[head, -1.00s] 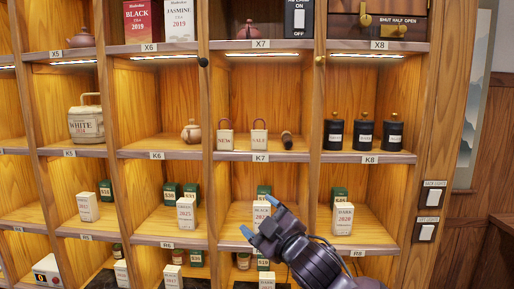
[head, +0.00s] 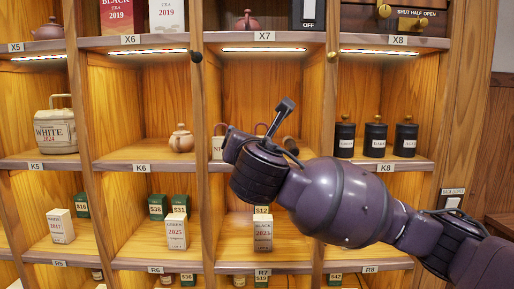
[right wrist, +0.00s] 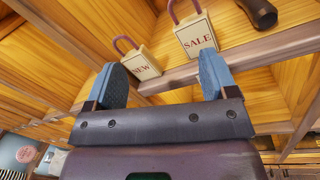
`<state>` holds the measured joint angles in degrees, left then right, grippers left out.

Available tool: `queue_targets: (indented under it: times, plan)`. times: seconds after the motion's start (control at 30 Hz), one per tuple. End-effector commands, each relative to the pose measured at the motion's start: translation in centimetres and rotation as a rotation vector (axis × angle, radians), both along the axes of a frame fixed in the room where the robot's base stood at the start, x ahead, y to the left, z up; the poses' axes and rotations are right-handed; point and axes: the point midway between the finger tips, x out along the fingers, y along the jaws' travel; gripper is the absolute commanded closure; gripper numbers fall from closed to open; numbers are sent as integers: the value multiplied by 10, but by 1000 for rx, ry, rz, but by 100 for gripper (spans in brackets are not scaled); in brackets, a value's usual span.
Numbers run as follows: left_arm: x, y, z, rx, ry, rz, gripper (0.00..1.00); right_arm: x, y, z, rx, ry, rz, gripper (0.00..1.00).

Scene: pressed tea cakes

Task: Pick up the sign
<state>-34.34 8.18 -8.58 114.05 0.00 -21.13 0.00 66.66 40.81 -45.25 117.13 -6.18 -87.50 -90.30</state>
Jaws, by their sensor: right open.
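Two small cream signs with purple loop handles stand on shelf K7. The NEW sign (right wrist: 141,66) and the SALE sign (right wrist: 196,38) both show in the right wrist view. In the head view a strip of the NEW sign (head: 217,149) shows left of my right arm, while the arm hides most of the SALE sign. My right gripper (right wrist: 162,80) is open and empty, its blue fingers apart below the signs in the wrist picture. NEW appears between the fingertips, and SALE above the right finger. Contact is not visible. My left gripper is out of view.
A dark cylinder (right wrist: 258,13) lies right of the SALE sign. A clay teapot (head: 181,139) stands in K6, and black canisters (head: 376,138) stand in K8. Upright dividers and the shelf edge (head: 145,168) bound the cubbies. Boxes stand on the shelf below.

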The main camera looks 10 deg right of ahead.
Motion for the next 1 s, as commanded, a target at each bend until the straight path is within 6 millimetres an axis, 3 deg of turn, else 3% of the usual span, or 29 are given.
queue_targets:
  times: [0.1, 0.3, 0.47, 0.73, 1.0]
  plan:
    - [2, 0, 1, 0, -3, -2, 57, -2, -14, -5, -170, 54, -96, 21]
    - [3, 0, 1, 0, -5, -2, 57, -4, -24, -9, -344, 113, -162, 21]
    - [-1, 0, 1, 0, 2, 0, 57, 4, -26, -9, -380, 120, -163, 21]
    - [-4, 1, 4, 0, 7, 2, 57, 40, -35, -9, -378, 119, -162, 21]
    - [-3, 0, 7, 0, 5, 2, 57, 57, -39, -8, -377, 118, -161, 21]
